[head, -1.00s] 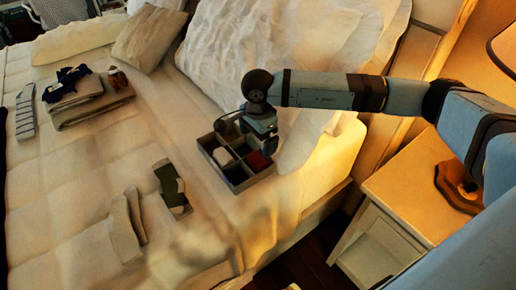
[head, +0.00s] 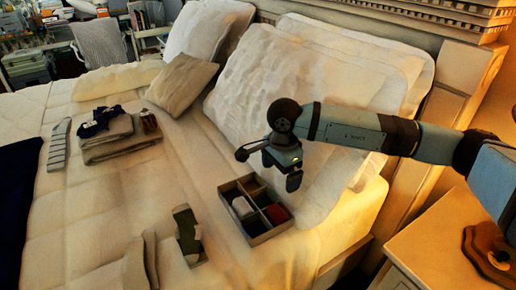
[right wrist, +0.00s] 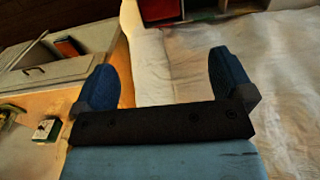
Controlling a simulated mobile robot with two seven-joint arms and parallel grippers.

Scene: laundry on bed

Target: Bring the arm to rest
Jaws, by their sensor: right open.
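My right arm reaches in from the right in the head view. Its gripper (head: 288,172) is raised above the bed, behind and to the right of a divided box (head: 266,236). In the right wrist view the gripper's two blue fingers (right wrist: 165,70) stand wide apart with nothing between them. The box holds a pale rolled item (head: 242,207) and a dark red item (head: 277,214) in separate compartments. The gripper appears apart from the box. My left gripper is not in view.
A green and grey sock (head: 187,238) and a pale sock pair (head: 142,262) lie left of the box. Folded cloths (head: 122,148) and a striped sock (head: 58,145) lie farther back. Pillows (head: 310,85) stand behind the arm. A nightstand (head: 425,245) is at right.

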